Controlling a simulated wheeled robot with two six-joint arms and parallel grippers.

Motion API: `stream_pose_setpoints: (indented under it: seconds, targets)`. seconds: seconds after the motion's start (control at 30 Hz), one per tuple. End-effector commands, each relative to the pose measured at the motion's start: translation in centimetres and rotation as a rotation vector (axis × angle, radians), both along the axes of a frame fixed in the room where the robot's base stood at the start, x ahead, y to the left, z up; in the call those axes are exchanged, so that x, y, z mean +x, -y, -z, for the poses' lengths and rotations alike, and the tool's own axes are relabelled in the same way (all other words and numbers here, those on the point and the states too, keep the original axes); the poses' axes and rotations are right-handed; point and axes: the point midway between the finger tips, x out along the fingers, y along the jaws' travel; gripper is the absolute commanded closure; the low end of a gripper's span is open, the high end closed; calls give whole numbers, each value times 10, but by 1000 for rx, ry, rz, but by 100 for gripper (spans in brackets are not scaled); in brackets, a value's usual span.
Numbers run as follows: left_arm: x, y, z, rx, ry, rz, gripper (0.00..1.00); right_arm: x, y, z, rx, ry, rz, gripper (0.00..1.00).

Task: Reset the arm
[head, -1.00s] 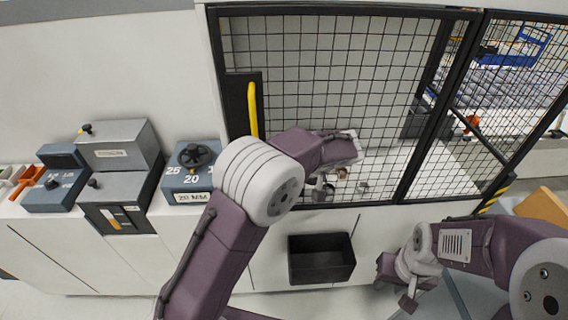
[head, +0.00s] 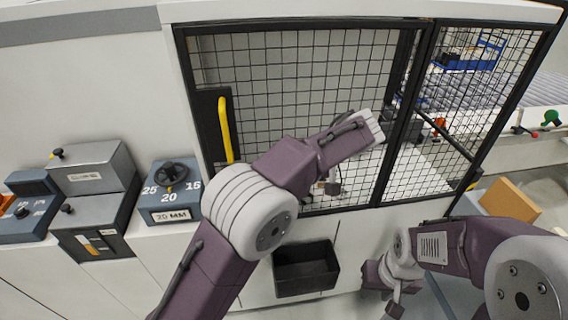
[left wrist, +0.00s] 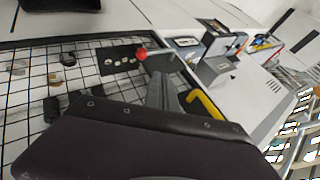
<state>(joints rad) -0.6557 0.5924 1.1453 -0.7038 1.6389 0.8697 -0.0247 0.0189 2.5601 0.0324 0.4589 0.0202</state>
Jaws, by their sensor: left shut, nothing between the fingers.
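My left arm (head: 240,215) rises from the bottom of the head view, in front of the mesh door (head: 290,80). Its forearm (head: 345,140) points up and right across the mesh. My left gripper (head: 333,187) is mostly hidden below the forearm; it is shut and holds nothing. My right arm (head: 470,245) is folded at the lower right. My right gripper (head: 396,298) hangs low beside the cabinet front, small and partly hidden, and its jaws are unclear. In the left wrist view, a dark part of my own arm fills the bottom.
The yellow door handle (head: 225,130) stands left of my left forearm. It also shows in the left wrist view (left wrist: 206,108), near a red button (left wrist: 141,54). A dial box (head: 170,190) and a grey machine box (head: 95,190) stand left. A black bin (head: 305,270) hangs below.

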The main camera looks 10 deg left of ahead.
Motion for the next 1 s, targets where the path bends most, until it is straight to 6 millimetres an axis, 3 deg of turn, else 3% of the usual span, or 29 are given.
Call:
stream_pose_setpoints:
  seconds: [0.17,0.27,0.37,0.4,0.5,0.6,0.7,0.83,0.93,1.0]
  targets:
    - [2,-8,4,-1,1,-19,100,0,0,4,0,0,0,64]
    - [7,-41,-2,-25,38,-96,100,0,0,16,0,0,0,64]
    - [-11,-95,6,-29,9,-208,100,0,0,31,0,0,0,64]
    - [-23,-115,18,-46,-19,-250,100,0,0,37,0,0,0,64]
    - [-57,-148,58,-124,-108,-289,100,0,0,49,0,0,0,64]
    - [-95,-164,108,-248,-202,-275,100,0,0,60,0,0,0,64]
    - [-141,-161,165,-412,-277,-225,100,0,0,70,0,0,0,64]
    - [-191,-135,224,-604,-304,-115,100,0,0,74,0,0,0,64]
    - [-208,-114,250,-680,-290,3,100,0,0,72,0,0,0,64]
    - [-198,-108,255,-695,-245,80,100,0,0,71,0,0,0,64]
